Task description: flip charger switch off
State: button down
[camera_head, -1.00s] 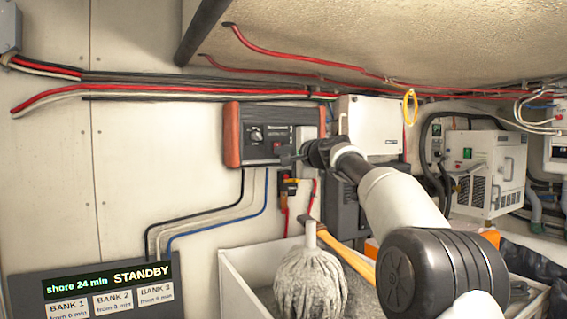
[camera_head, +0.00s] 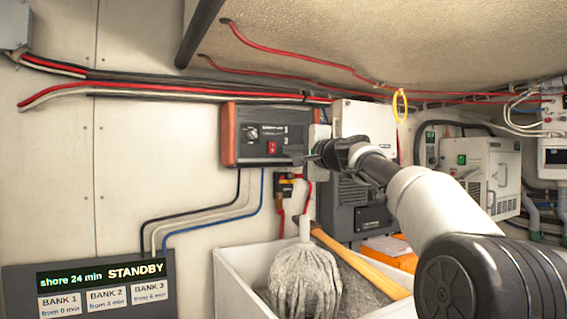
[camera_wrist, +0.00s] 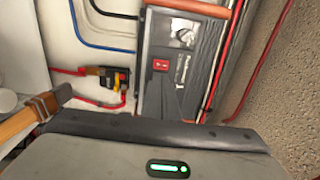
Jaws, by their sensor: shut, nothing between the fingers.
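The charger (camera_head: 254,133) is a dark grey box with orange-brown end caps, mounted on the pale wall. Its red switch (camera_head: 272,147) sits low on the face, beneath a round knob (camera_head: 252,132). In the wrist view the charger (camera_wrist: 160,95) appears rotated, with the red switch (camera_wrist: 161,65) in plain sight. Which way the switch is tipped is too small to tell. My gripper (camera_head: 312,157) is shut and empty, at the charger's lower right end, to the right of the switch. It hides part of that end; contact cannot be told.
Below are a fuse block (camera_head: 284,187) with red cables, and a white bin (camera_head: 232,262) holding a mop (camera_head: 304,280) and a wooden handle (camera_head: 360,262). A STANDBY display (camera_head: 88,290) is lower left. Cables run above the charger.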

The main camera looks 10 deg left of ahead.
jog(key=b+v, duration=0.2)
jog(key=v, duration=0.3)
jog(key=shift+s+d+f, duration=0.15)
jog(key=shift+s, duration=0.2)
